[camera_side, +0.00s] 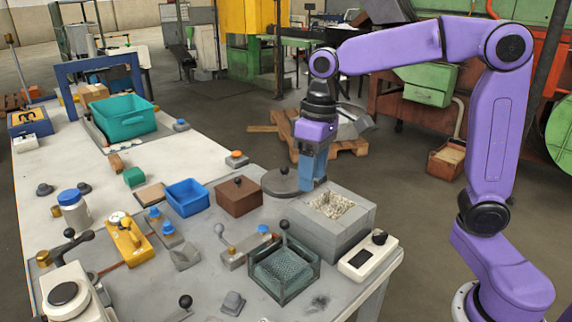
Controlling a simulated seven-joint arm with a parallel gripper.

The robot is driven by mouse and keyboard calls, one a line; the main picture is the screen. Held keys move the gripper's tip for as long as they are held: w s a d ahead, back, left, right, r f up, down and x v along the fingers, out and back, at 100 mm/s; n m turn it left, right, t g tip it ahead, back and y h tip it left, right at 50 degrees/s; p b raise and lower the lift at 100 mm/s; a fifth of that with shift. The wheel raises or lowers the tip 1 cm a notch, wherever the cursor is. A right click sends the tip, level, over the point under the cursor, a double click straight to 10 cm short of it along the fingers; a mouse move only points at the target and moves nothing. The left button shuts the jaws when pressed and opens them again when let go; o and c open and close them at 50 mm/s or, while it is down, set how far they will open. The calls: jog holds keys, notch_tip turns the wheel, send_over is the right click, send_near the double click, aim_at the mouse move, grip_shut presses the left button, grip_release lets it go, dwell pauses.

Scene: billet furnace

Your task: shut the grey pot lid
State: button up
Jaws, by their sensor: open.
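The grey pot (362,222) is a square block at the right end of the table. The grey lid (277,185) is a flat round disc with a small dark knob, lying off to the left of the opening, behind the pot. My gripper (312,184) points down with its blue fingers open, at the lid's right edge and just behind the pot. The fingers overlap the lid's edge in this view; I cannot tell whether they touch it. Nothing shows between them.
A brown box (238,198) with a knob and a blue bin (187,197) stand left of the lid. An orange button (236,158) is behind.

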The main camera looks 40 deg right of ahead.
jog(key=w+d+r+m, duration=0.3)
jog(key=w+d+m, duration=0.25)
jog(key=w, duration=0.65)
notch_tip(320, 180, up, 3)
jog(key=m+y, duration=0.1)
jog(key=m, duration=0.2)
send_over(291, 174)
jog(key=s, duration=0.2)
jog(key=shift+t, duration=0.4)
jog(key=a+f, duration=0.1)
jog(key=f, duration=0.4)
jog(key=a+f, duration=0.1)
jog(key=f, duration=0.5)
jog(key=w+f, duration=0.1)
jog(key=f, duration=0.5)
jog(key=shift+a+f, duration=0.2)
jog(key=shift+a, duration=0.2)
jog(key=shift+c, duration=0.3)
grip_shut()
